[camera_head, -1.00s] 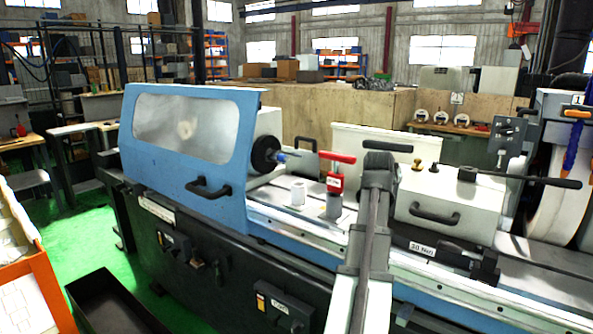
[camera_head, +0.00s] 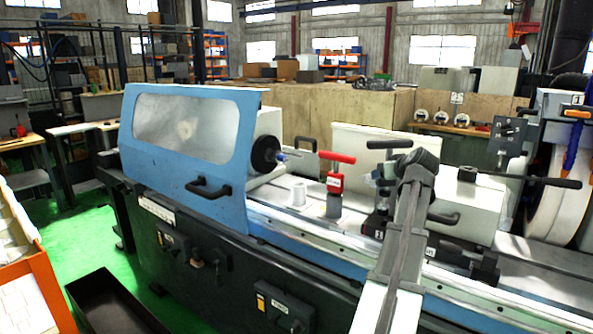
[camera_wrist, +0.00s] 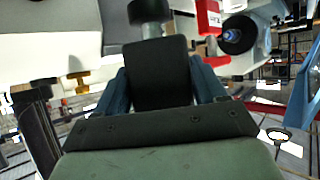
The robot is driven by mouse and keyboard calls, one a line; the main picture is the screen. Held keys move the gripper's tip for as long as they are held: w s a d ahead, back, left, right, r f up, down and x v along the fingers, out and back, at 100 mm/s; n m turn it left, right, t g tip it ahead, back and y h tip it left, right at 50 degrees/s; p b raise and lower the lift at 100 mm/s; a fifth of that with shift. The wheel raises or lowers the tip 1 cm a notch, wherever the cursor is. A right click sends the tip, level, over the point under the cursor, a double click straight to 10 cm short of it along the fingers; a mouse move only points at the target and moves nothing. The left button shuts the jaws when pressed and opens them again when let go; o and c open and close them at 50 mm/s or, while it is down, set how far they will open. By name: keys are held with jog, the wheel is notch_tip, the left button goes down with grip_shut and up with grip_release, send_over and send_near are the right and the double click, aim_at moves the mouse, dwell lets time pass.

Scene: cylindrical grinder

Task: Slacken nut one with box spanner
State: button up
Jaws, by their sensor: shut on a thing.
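My gripper (camera_head: 385,178) is over the bed of the blue machine, right of centre in the head view. In the wrist view its two blue fingers are shut on a dark piece (camera_wrist: 158,75). I take this to be the box spanner, but its working end and the nut under it are hidden. A black bar handle (camera_head: 390,144) shows just above the gripper in the head view. A red-handled tool (camera_head: 338,158) stands upright on the bed to the left, apart from the gripper. It has a red body and grey base.
The blue guard (camera_head: 185,150) and dark chuck (camera_head: 265,153) lie left along the bed. A pale housing (camera_head: 485,205) with black handles is close on the right. A brass knob (camera_wrist: 78,85) shows in the wrist view.

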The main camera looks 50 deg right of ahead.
aim_at(382, 208)
jog(key=d+n+t+y, duration=0.1)
jog(key=n+y, duration=0.1)
jog(key=d+n+t+y, duration=0.1)
jog(key=n, duration=0.1)
jog(key=shift+s+d+r+t+y, duration=0.1)
jog(key=shift+d+r+t+y, duration=0.05)
jog(key=shift+d+t+y, duration=0.2)
jog(key=shift+f, duration=0.75)
jog(key=shift+w+d+m+g+h, duration=0.1)
jog(key=shift+m+g+h, duration=1.1)
jog(key=shift+m+g, duration=0.85)
jog(key=shift+w+m+g+h, duration=0.1)
jog(key=shift+m+g+h, duration=1.15)
jog(key=shift+m+g, duration=0.8)
jog(key=shift+w+d+m+g+h, duration=0.1)
jog(key=shift+m+g+h, duration=1.35)
jog(key=shift+m, duration=0.95)
jog(key=shift+f+y, duration=0.25)
jog(key=shift+f, duration=0.05)
jog(key=shift+a+f, duration=0.1)
jog(key=shift+f, duration=1.8)
